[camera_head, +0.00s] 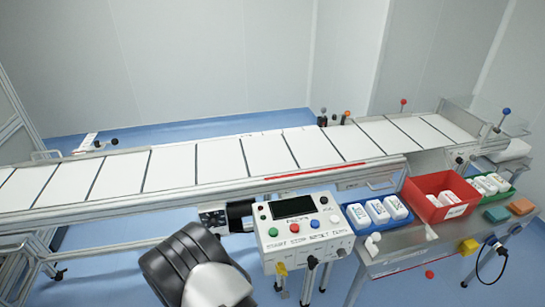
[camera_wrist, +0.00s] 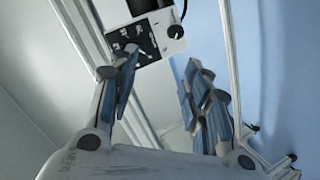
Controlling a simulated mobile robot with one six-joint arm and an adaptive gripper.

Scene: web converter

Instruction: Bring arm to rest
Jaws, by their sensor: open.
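My gripper (camera_wrist: 162,88) shows in the wrist view with its two blue-padded fingers spread well apart. Nothing is between them. Beyond the left fingertip is a grey box with a dark panel and a round knob (camera_wrist: 150,38); I cannot tell whether they touch. In the head view a dark and light grey part of my arm (camera_head: 195,268) stands at the bottom, left of the control panel. My gripper cannot be made out in the head view.
A long conveyor of white panels (camera_head: 170,168) crosses the head view. The control panel (camera_head: 303,225) has coloured buttons and a dark screen. To its right are a blue tray (camera_head: 357,216), a red bin (camera_head: 424,184) and a steel table (camera_head: 400,262). Blue floor shows lower left.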

